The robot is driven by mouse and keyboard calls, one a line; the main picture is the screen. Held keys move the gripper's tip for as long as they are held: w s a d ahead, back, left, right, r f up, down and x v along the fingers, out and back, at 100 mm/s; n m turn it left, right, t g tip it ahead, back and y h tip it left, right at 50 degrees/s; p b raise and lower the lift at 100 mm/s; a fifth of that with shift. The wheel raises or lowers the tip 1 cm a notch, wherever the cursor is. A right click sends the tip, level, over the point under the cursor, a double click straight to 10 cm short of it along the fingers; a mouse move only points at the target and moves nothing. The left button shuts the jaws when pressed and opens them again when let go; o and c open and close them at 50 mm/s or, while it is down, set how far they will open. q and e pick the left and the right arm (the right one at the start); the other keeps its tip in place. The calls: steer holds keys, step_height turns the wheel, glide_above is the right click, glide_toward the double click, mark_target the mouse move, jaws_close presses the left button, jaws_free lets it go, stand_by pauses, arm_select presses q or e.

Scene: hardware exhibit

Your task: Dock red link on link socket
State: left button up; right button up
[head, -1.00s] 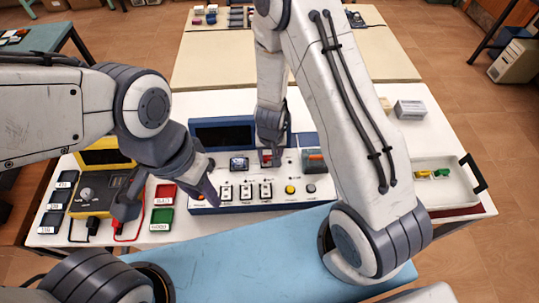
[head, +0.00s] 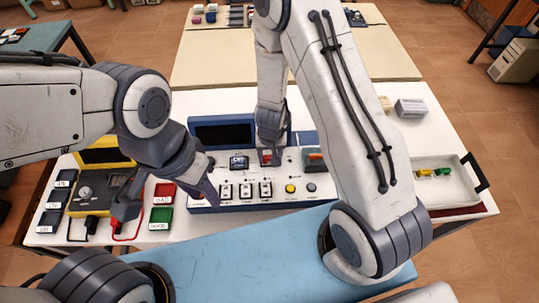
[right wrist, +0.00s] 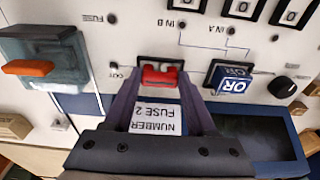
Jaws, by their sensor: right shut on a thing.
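The red link (right wrist: 160,77) sits between the fingertips of my right gripper (right wrist: 163,82) in the right wrist view, at a dark opening in the panel, which looks like the link socket (right wrist: 175,63). The fingers are shut on the link. I cannot tell whether it is fully seated. In the head view the red link (head: 266,157) shows as a small red patch below my right gripper (head: 269,152).
The white panel (head: 300,200) carries switches, a yellow button and a blue OR module (right wrist: 232,82). An orange-handled part (right wrist: 28,68) stands beside the socket. A yellow meter (head: 92,198) and red and green blocks are at left. A tray (head: 445,190) is at right.

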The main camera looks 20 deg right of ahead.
mark_target(270, 167)
steer(key=shift+f, duration=0.25)
steer(key=o, duration=1)
steer(key=shift+o, duration=0.2)
steer(key=shift+r, duration=0.15)
step_height(270, 167, up, 11)
steer(key=s+p, duration=0.1)
steer(key=p, duration=0.8)
steer(key=shift+s+p, duration=0.2)
steer(key=shift+p, duration=0.1)
steer(key=shift+a, duration=0.15)
